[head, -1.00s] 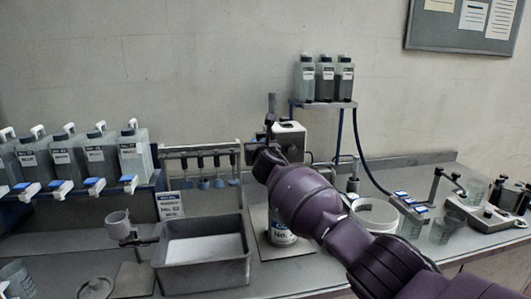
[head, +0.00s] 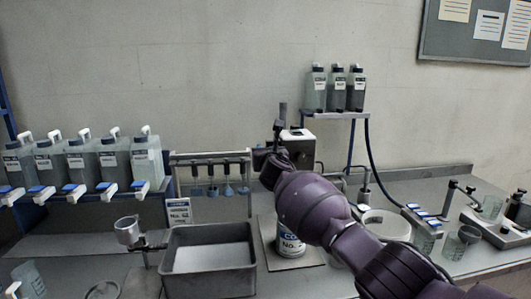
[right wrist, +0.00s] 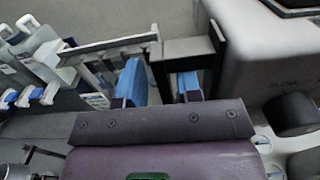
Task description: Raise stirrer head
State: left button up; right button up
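The stirrer head (head: 299,148) is a pale box on a dark upright post (head: 283,113), partly hidden behind my right arm in the head view. In the right wrist view its grey housing (right wrist: 268,62) with a black knob fills the right side. My right gripper (head: 268,143) is at the head's left front. In the wrist view its fingers (right wrist: 186,62) stand apart with a dark bar (right wrist: 189,49) between them. I cannot tell whether they press on it. A labelled can (head: 289,245) stands below the head on a plate. My left gripper is out of view.
A grey tray (head: 252,282) and a small cup on a stand (head: 128,231) are left of the can. Several dispensing bottles (head: 113,158) line the left. A rack with hanging paddles (head: 211,168) is behind the tray. Bottles stand on a raised shelf (head: 330,115).

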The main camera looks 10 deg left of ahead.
jog(key=shift+d+r, duration=0.2)
jog(key=shift+d, duration=0.1)
jog(key=shift+s+d+p, duration=0.15)
jog(key=shift+s+p, duration=0.25)
jog(key=shift+s, duration=0.05)
jog(key=v, duration=0.9)
jog(key=shift+s+f+p, duration=0.2)
jog(key=shift+s+p, duration=0.1)
jog(key=shift+s, duration=0.1)
